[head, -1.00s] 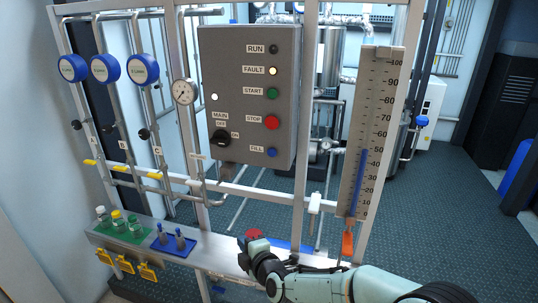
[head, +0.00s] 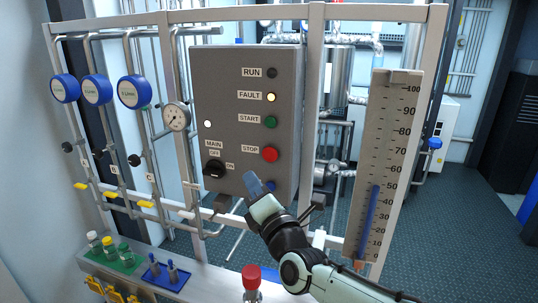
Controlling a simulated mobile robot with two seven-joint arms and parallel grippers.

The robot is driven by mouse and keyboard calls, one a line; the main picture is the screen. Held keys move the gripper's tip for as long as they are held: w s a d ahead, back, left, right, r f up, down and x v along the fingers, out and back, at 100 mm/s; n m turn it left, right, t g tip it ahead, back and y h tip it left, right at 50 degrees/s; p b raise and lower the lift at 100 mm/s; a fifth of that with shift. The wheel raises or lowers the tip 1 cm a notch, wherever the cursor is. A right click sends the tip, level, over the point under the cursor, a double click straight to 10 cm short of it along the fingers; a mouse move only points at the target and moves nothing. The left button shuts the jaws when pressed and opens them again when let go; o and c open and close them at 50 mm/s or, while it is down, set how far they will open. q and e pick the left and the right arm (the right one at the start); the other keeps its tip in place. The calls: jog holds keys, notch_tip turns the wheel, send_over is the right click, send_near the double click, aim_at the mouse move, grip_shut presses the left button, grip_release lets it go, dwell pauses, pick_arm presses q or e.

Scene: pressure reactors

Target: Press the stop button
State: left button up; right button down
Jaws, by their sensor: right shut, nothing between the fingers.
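The stop button (head: 270,154) is a round red button on the right side of the grey control panel (head: 225,100), beside its STOP label. My right gripper (head: 256,184) is shut and empty, its tips pointing up, below and slightly left of the stop button. It appears apart from the button in the picture; its exact distance from the panel is hard to tell. The gripper covers the lower panel area where the blue FILL button was. My left gripper is not in view.
The green START button (head: 270,122) and lit FAULT lamp (head: 271,97) are above the stop button. The black MAIN knob (head: 214,169) is to the left. A level gauge (head: 385,165) stands right. A red-topped item (head: 251,277) is below, near the shelf.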

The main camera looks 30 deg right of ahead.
aim_at(262, 153)
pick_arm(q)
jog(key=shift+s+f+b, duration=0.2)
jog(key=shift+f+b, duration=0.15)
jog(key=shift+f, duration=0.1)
pick_arm(e)
jog(key=shift+w+d, duration=1.45)
jog(key=shift+d, duration=0.25)
jog(key=shift+w+d, duration=1.45)
jog(key=shift+d, duration=0.25)
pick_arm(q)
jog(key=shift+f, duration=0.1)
pick_arm(e)
jog(key=shift+w+d, duration=0.3)
jog(key=shift+d, duration=0.05)
jog(key=shift+w+d, duration=0.3)
jog(key=shift+d, duration=0.1)
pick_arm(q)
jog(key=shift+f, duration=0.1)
pick_arm(e)
jog(key=shift+a, duration=0.1)
pick_arm(q)
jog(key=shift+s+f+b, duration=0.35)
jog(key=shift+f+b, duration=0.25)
jog(key=shift+b, duration=0.15)
pick_arm(e)
jog(key=shift+s+a, duration=0.6)
jog(key=shift+a, duration=0.05)
